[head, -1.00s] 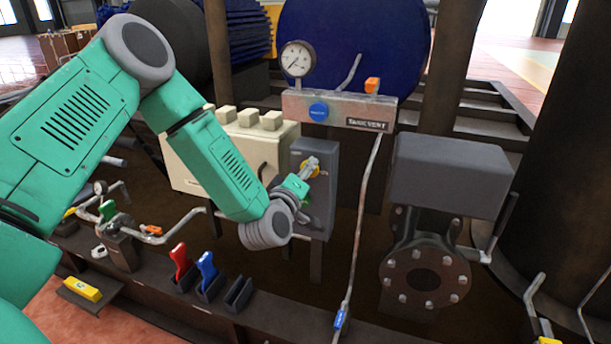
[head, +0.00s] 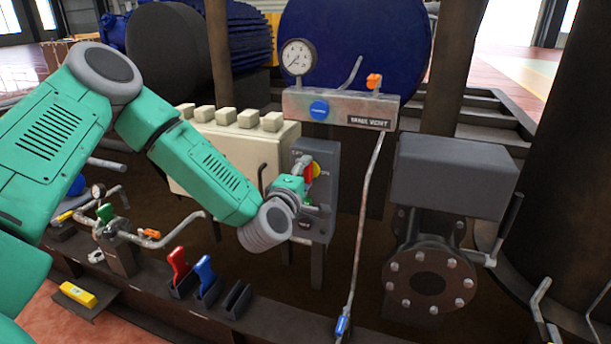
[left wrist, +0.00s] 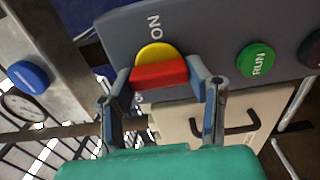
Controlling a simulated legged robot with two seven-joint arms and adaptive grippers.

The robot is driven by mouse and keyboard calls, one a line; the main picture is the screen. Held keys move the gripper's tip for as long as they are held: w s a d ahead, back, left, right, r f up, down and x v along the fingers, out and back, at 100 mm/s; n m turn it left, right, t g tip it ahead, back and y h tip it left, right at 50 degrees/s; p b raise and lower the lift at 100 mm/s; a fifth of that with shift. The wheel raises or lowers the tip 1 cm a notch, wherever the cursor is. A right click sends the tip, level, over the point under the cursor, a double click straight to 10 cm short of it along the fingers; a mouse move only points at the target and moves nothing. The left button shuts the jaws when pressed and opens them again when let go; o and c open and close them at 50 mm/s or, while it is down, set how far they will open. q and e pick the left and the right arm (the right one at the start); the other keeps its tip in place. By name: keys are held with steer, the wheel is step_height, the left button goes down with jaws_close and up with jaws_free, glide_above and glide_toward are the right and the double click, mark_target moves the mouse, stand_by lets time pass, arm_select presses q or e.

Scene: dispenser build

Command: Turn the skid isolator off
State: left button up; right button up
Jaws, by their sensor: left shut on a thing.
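The skid isolator is a red handle on a yellow disc (head: 317,170), on the upper part of a grey control box (head: 325,215). In the left wrist view the red handle (left wrist: 160,76) lies crosswise in the picture, with the yellow disc (left wrist: 156,52) showing above it and an ON label above that. Another label below it is mostly hidden by my finger. My left gripper (head: 303,171) has a finger on each side of the red handle and is shut on it; its fingertips also show in the left wrist view (left wrist: 160,82). My right gripper is not in view.
A green RUN button (left wrist: 255,60) is on the same panel, beside a dark button at the edge. A cream box (head: 215,165) stands left of the control box. A gauge (head: 298,57), a blue button (head: 319,110) and a thin pipe (head: 362,235) are close by.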

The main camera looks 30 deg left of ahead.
arm_select(q)
steer(key=shift+s+f, duration=0.1)
steer(key=shift+f, duration=0.3)
steer(key=o, duration=1)
steer(key=shift+o, duration=0.8)
steer(key=shift+r, duration=0.15)
steer(key=v, duration=1.1)
steer(key=shift+s, duration=0.35)
steer(key=shift+d, duration=0.15)
